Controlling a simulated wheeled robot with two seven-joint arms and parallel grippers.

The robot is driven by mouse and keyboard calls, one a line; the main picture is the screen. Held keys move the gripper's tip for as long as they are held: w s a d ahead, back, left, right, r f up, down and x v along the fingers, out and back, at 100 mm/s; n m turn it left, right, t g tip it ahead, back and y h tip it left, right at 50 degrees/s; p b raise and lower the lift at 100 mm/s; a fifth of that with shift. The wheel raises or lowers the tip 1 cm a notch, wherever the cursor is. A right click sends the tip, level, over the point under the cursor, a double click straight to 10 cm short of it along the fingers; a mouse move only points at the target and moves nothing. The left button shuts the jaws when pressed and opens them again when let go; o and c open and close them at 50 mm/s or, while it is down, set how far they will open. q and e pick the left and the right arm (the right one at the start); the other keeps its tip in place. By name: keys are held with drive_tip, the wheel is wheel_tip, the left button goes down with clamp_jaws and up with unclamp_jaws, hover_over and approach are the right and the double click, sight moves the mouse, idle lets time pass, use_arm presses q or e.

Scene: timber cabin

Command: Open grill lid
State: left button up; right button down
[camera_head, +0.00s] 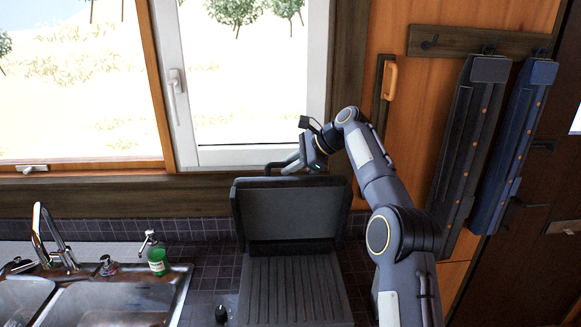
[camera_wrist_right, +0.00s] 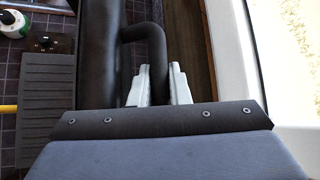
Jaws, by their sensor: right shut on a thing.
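The grill's lid (camera_head: 288,214) stands raised, about upright, behind the dark ridged grill plate (camera_head: 294,291) on the counter. The lid handle (camera_head: 274,168) is a dark bar at the lid's top. My right gripper (camera_head: 292,165) is at this handle, behind and above the lid. In the right wrist view, my right gripper (camera_wrist_right: 161,85) has its two light fingers on either side of the dark handle (camera_wrist_right: 151,38), shut on it. The lid (camera_wrist_right: 100,60) and the ridged plate (camera_wrist_right: 47,110) show at the left there. My left gripper is not in view.
A sink (camera_head: 118,301) with a faucet (camera_head: 50,235) and a green soap bottle (camera_head: 157,257) stand left of the grill. A window (camera_head: 245,80) is close behind the lid.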

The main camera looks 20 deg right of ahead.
drive_tip(key=shift+f, duration=0.15)
drive_tip(key=c, duration=1.6)
unclamp_jaws()
drive_tip(key=shift+w, duration=0.1)
drive_tip(key=shift+c, duration=0.2)
drive_tip(key=v, duration=0.7)
drive_tip(key=shift+d, duration=0.2)
drive_tip(key=shift+r, duration=0.25)
drive_tip(key=shift+s, duration=0.25)
